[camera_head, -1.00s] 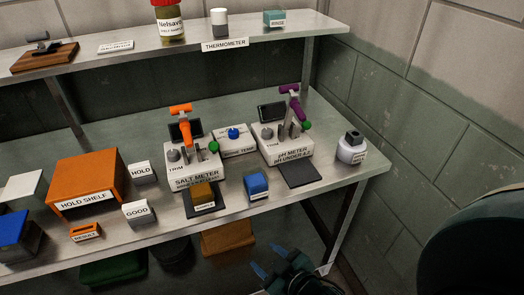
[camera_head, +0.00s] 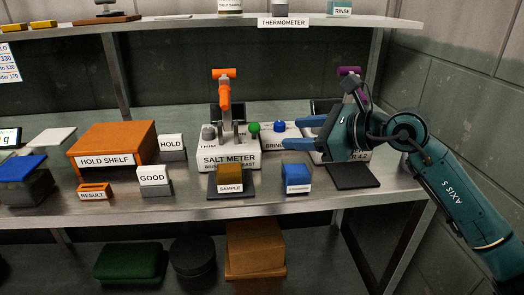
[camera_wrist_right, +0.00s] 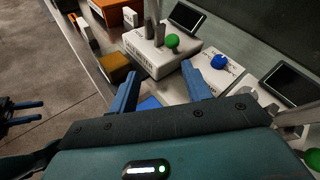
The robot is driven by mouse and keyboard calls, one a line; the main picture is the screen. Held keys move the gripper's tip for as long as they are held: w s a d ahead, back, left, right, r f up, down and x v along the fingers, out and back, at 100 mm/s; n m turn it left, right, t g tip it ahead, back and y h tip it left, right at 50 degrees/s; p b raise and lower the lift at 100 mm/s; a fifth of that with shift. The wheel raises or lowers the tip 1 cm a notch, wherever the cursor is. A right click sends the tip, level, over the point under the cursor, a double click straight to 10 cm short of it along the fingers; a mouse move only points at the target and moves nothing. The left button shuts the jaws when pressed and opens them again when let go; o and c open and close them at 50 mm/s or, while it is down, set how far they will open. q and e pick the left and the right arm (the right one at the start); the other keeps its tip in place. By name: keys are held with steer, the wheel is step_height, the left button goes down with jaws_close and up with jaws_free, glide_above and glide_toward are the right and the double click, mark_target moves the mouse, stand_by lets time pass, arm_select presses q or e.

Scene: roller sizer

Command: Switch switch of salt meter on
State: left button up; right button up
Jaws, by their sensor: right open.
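The salt meter (camera_head: 229,160) is a white box on the bench with an orange-topped stand, a grey trim knob and a small dark screen. A lever with a green ball (camera_head: 254,127) stands at its right side; the ball also shows in the right wrist view (camera_wrist_right: 172,41). My right gripper (camera_head: 291,133) is open and empty, its blue fingers pointing left toward the green ball, apart from it. In the right wrist view its fingertips (camera_wrist_right: 162,70) are spread below the salt meter. My left gripper (camera_wrist_right: 42,110) shows at that view's left edge, fingers apart.
A brine box with a blue knob (camera_head: 279,126) sits between the salt meter and the pH meter (camera_head: 326,155), which my right arm partly covers. The sample block (camera_head: 229,177) and a blue block (camera_head: 297,176) stand in front. The hold shelf (camera_head: 112,146) is left.

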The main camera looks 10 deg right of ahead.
mark_target(254, 133)
steer(key=shift+h, duration=0.5)
steer(key=x, duration=0.4)
steer(key=w+d+x, duration=0.1)
steer(key=x, duration=0.7)
steer(key=shift+w+r, duration=0.2)
steer(key=shift+w, duration=0.25)
steer(key=shift+c, duration=0.3)
steer(key=c, duration=0.9)
